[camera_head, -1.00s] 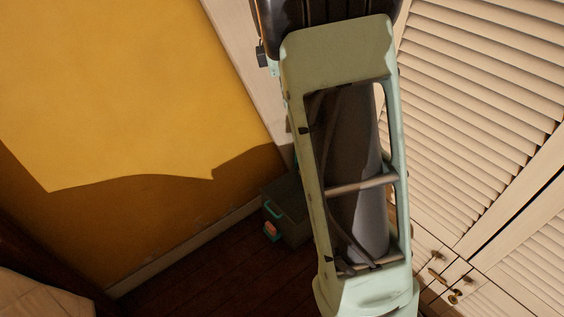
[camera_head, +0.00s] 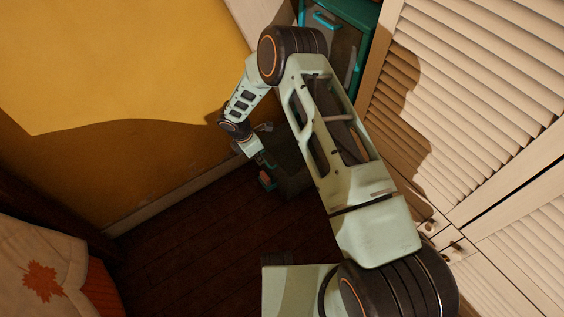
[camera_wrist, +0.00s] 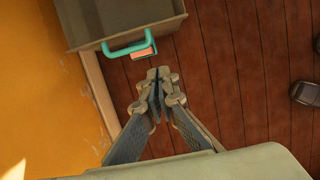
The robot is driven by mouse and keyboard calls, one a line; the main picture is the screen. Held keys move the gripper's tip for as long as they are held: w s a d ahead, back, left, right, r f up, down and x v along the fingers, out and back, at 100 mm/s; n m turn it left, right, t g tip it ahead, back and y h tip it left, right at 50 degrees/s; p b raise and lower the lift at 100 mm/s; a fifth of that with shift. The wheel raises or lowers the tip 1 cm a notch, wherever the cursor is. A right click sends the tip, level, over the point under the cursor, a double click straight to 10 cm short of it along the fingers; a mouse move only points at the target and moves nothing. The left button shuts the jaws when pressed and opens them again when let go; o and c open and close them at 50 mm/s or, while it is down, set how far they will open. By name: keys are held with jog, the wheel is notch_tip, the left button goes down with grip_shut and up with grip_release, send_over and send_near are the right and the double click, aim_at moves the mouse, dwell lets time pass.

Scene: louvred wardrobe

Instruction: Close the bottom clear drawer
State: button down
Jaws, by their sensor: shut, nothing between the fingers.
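The bottom clear drawer (camera_head: 290,178) is a dark grey see-through box low near the floor, partly hidden by my arm in the head view. It stands pulled out. In the wrist view the drawer (camera_wrist: 120,14) is at the top, with a teal handle (camera_wrist: 129,41) on its front and a small orange piece (camera_wrist: 143,53) beside the handle. My gripper (camera_wrist: 158,74) is shut and empty. In the wrist view its fingertips show just below and right of the handle; I cannot tell whether they touch anything. In the head view it is beside the drawer, partly hidden.
A teal-framed drawer unit (camera_head: 348,35) stands behind my arm. A yellow wall (camera_head: 110,70) is on the left and louvred wardrobe doors (camera_head: 490,90) on the right. A leaf-patterned cover (camera_head: 40,260) is at lower left. Dark shoes (camera_wrist: 306,92) lie on the open wooden floor (camera_wrist: 235,80).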

jog(key=w+d+f+b, duration=0.3)
jog(key=d+f, duration=0.2)
jog(key=f, duration=0.4)
jog(key=shift+w+d+f, duration=0.15)
jog(key=shift+w+f, duration=0.1)
jog(key=shift+f, duration=0.1)
